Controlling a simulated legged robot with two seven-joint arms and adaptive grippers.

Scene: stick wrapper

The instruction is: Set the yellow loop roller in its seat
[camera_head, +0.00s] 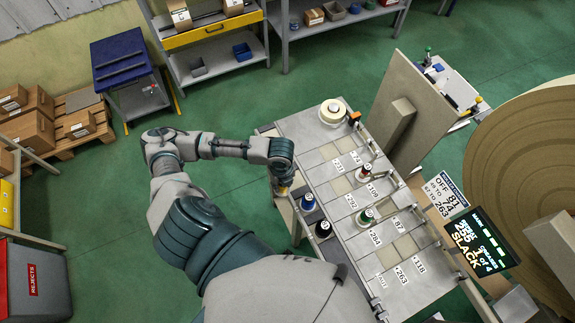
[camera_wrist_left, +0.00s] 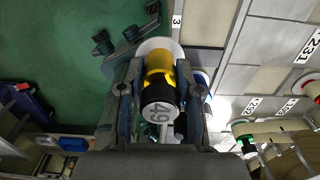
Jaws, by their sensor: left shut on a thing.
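The yellow loop roller (camera_wrist_left: 158,70) is in the left wrist view, with a black end cap marked with a number and a pale disc at its far end. My left gripper (camera_wrist_left: 158,82) is shut on it, one finger on each side. In the head view my left gripper (camera_head: 283,186) is at the left edge of the workbench (camera_head: 338,262), and only a bit of yellow shows under it. The bench has pale square pads and numbered labels; which one is the roller's seat I cannot tell. My right gripper is not in view.
Blue (camera_head: 308,202) and black (camera_head: 323,230) rollers stand along the near left edge. Red (camera_head: 363,174) and green-topped (camera_head: 366,216) rollers stand farther right. A white roll (camera_head: 332,112) is at the back. An upright board (camera_head: 400,110) and a screen (camera_head: 480,243) border the right side.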

